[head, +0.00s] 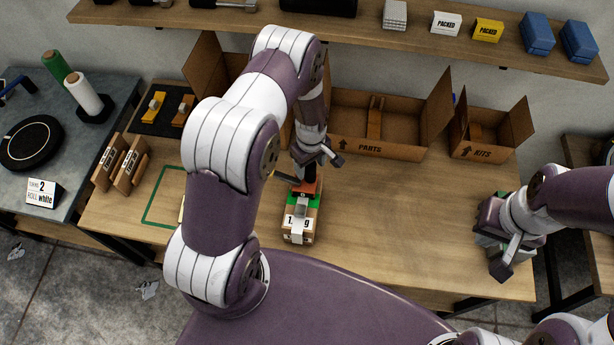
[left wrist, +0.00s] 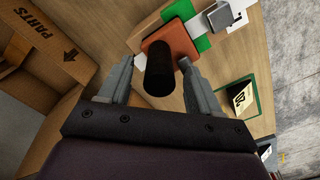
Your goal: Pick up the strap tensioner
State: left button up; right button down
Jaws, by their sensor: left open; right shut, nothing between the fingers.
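The strap tensioner shows as an orange-red body (head: 304,187) with an upright black handle, on top of a small labelled box (head: 298,232) with green and white bands. In the left wrist view, the tensioner's orange body (left wrist: 181,42) lies under the black handle (left wrist: 159,76). My left gripper (head: 312,163) is above the tensioner, open, with one finger on each side of the handle; whether they touch it cannot be told. My left arm covers part of the table. My right gripper (head: 506,240) is shut and empty at the table's right edge.
Open cardboard boxes, one marked PARTS (head: 383,149) and one marked KITS (head: 478,154), stand at the back. A green outlined square (head: 150,208) is left of my arm. A shelf (head: 380,38) runs above. The middle right of the table (head: 420,210) is clear.

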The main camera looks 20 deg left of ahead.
pick_arm(q)
notch_tip(320, 180, down, 2)
jog(key=shift+f, duration=0.5)
jog(key=shift+r, duration=0.1)
grip_shut()
jog(key=shift+w+r, duration=0.1)
jog(key=shift+w, duration=0.05)
